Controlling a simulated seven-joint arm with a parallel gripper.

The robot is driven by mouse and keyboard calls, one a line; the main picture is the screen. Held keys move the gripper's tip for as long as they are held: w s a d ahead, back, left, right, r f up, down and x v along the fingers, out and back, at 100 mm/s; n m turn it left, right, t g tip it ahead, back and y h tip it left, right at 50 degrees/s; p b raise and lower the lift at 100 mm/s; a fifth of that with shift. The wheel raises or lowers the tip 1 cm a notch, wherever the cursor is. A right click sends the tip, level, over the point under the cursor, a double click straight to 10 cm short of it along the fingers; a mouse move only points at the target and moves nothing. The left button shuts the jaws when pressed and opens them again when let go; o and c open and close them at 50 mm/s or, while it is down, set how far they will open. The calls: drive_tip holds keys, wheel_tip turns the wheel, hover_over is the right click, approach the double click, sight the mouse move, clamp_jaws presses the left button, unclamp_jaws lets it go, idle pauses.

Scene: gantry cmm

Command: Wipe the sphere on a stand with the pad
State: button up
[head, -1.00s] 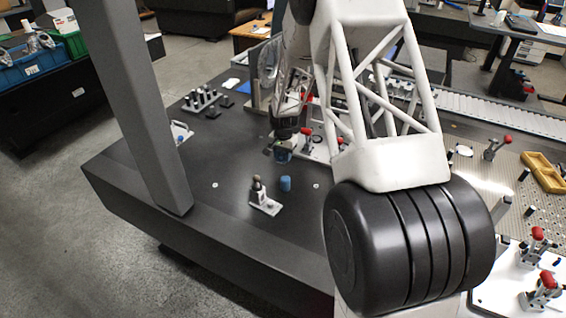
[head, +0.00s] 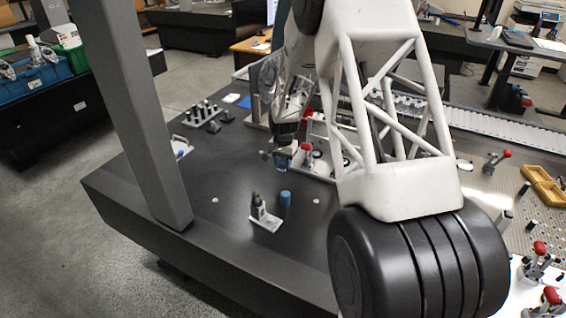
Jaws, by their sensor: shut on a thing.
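A small stand (head: 266,219) with a pale base and a dark rounded top (head: 256,197), which looks like the sphere, stands on the dark table. My gripper (head: 281,160) is behind it and slightly to the right in the head view, apart from it. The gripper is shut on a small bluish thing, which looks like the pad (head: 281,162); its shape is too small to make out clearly. My own arm hides part of the scene to the right of the gripper.
A blue cylinder (head: 285,198) stands close to the right of the stand. A grey gantry post (head: 145,120) rises at the left. A rack of dark pins (head: 203,114) stands at the back left. Red-knobbed clamps (head: 540,250) are at the right. The table's front left is clear.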

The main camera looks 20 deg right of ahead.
drive_tip(key=shift+c, duration=0.9)
drive_tip(key=shift+s+a+r, duration=0.25)
drive_tip(key=shift+a+r, duration=0.15)
drive_tip(key=shift+a, duration=0.1)
approach(256, 192)
drive_tip(key=w+d, duration=0.1)
drive_tip(key=w, duration=0.1)
drive_tip(key=shift+s+a, duration=0.25)
drive_tip(key=shift+s, duration=0.2)
drive_tip(key=shift+s+a, duration=0.2)
drive_tip(key=shift+s, duration=0.25)
drive_tip(key=shift+f, duration=0.3)
drive_tip(key=shift+f, duration=2.9)
drive_tip(key=shift+f, duration=0.4)
drive_tip(key=shift+w+d, duration=0.4)
